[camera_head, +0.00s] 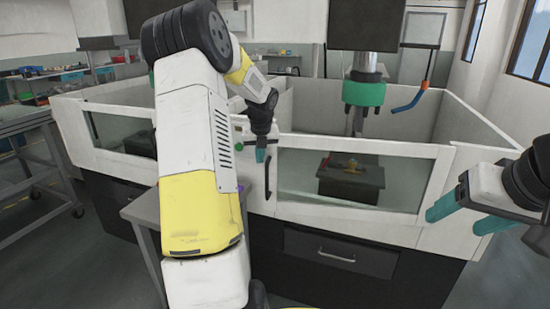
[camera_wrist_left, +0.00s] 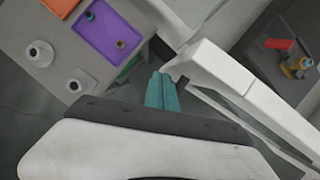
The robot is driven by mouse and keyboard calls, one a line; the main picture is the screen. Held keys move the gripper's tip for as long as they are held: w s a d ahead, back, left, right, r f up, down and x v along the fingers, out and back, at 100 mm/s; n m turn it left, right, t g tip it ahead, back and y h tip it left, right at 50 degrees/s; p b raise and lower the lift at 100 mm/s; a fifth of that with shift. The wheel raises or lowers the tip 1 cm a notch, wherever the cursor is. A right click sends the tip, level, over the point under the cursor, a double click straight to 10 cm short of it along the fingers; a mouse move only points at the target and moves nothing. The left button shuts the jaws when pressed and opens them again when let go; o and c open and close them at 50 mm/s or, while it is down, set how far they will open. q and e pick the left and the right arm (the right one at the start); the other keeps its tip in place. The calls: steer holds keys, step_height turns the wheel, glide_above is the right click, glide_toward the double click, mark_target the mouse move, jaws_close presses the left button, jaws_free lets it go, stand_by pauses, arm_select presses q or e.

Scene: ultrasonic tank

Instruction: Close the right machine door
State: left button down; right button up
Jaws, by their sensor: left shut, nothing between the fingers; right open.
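The right machine door (camera_head: 365,146) is a white frame around a clear window at the front of the machine. A dark upright handle (camera_head: 268,180) is near its left edge. I cannot tell whether a small gap is left at that edge. In the left wrist view a white door edge (camera_wrist_left: 245,85) runs diagonally, right of my fingers. My left gripper (camera_head: 261,153) is shut and empty, just above the handle; its teal fingertips also show in the left wrist view (camera_wrist_left: 161,88). I cannot tell whether they touch the door. My right gripper (camera_head: 458,216) is open and empty at the door's right.
A grey side table (camera_wrist_left: 62,62) with an orange tray (camera_wrist_left: 62,5), a purple tray (camera_wrist_left: 105,38) and white round items stands left of my left gripper. A dark fixture block (camera_head: 350,180) is behind the window. A drawer (camera_head: 340,250) is below the door.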

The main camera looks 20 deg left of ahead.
arm_select(q)
steer(key=a+v, duration=0.2)
steer(key=v, duration=0.6)
steer(key=s+d+f+n+g, duration=0.25)
steer(key=s+d+f, duration=0.25)
steer(key=d+f, duration=0.4)
steer(key=w+a+f, duration=0.3)
steer(key=w+f, duration=0.1)
steer(key=f, duration=0.4)
steer(key=shift+f+t, duration=0.2)
steer(key=shift+t, duration=0.15)
steer(key=shift+w+a, duration=0.1)
